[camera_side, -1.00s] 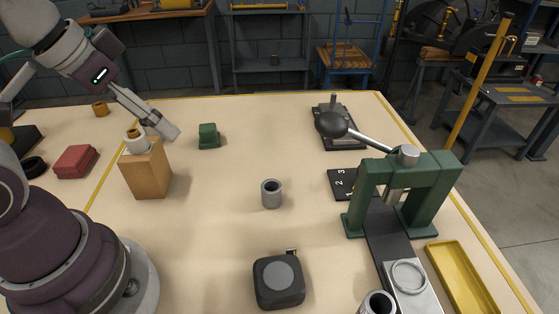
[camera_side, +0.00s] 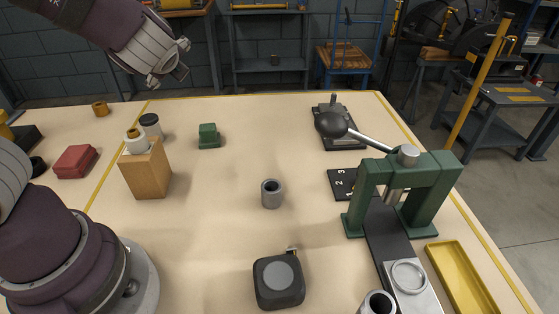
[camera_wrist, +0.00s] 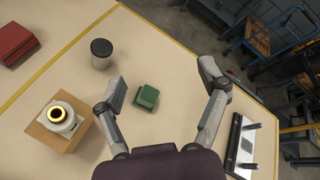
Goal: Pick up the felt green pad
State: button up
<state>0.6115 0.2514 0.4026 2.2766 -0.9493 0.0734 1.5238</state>
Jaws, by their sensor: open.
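The green pad (camera_side: 209,135) is a small stepped green block on the cream table, behind and to the right of the wooden block. In the wrist view the green pad (camera_wrist: 147,98) lies between my open fingers in the picture, well below them. My gripper (camera_wrist: 166,88) is open and empty. In the side view my gripper (camera_side: 182,60) is high at the upper left, above and apart from the pad.
A wooden block (camera_side: 147,172) carrying a white and brass ring part stands left of the pad. A dark-lidded jar (camera_side: 151,125) stands behind that block. A grey sleeve (camera_side: 271,194), tape measure (camera_side: 278,282) and green press (camera_side: 432,190) are rightward. Table right of the pad is clear.

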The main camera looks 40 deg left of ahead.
notch_tip(320, 180, up, 4)
jog(key=w+d+r+m+t+y, duration=0.1)
jog(key=w+m+t+y, duration=0.25)
jog(key=m, duration=0.55)
send_near(207, 133)
jog(key=shift+m+t, duration=0.3)
jog(key=shift+t, duration=0.15)
jog(key=x, duration=0.2)
jog(key=f+x, duration=0.1)
jog(key=x, duration=0.1)
jog(key=shift+s+a, duration=0.1)
jog(key=shift+a, duration=0.25)
jog(key=shift+x, duration=0.8)
jog(key=x, duration=0.6)
jog(key=shift+r, duration=0.15)
jog(key=c, duration=1.3)
jog(key=shift+o, duration=0.2)
jog(key=shift+r, duration=0.1)
